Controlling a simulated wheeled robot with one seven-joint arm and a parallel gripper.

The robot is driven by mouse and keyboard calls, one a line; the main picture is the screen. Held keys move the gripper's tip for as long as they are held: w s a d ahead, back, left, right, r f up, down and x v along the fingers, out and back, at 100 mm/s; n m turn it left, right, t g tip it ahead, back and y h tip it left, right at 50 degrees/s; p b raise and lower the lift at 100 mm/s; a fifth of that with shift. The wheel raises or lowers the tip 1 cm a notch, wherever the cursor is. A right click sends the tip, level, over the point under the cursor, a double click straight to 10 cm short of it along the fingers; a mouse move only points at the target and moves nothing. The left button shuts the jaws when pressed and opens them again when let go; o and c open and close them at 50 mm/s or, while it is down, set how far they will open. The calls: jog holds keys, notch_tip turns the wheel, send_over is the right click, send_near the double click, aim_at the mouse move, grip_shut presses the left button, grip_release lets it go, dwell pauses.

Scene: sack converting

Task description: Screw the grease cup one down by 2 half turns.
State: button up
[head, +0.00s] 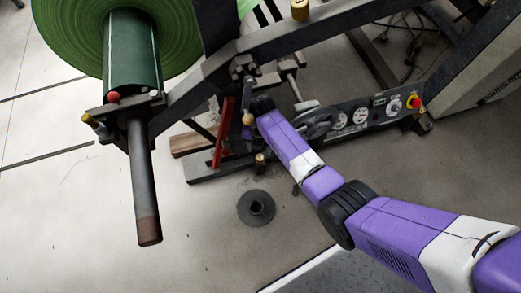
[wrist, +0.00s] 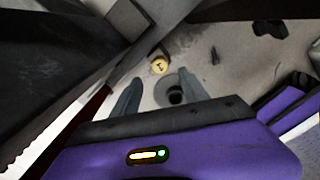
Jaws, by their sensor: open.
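A small brass-yellow grease cup (wrist: 159,66) with a dark mark on its top shows in the wrist view, beyond and between my fingertips. The mark is too small to read surely. What looks like the same cup (head: 260,159) stands low by the machine's foot in the head view. My gripper (wrist: 159,78) is open, with its two grey fingers apart and nothing between them; the cup is farther off, not touched. In the head view my wrist is over the machine frame and the fingers are hidden. Another brass cup (head: 299,10) sits on the upper frame beam.
A dark round cone-like piece (head: 256,208) lies on the floor; it also shows in the wrist view (wrist: 175,94). A green roll (head: 120,40) with a protruding shaft (head: 144,180) is at left. A red bar (head: 222,132) and a gauge panel (head: 375,113) flank my arm.

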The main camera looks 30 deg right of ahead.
aim_at(260, 157)
notch_tip(260, 157, down, 8)
jog(key=b, duration=0.4)
jog(key=shift+r, duration=0.2)
grip_shut()
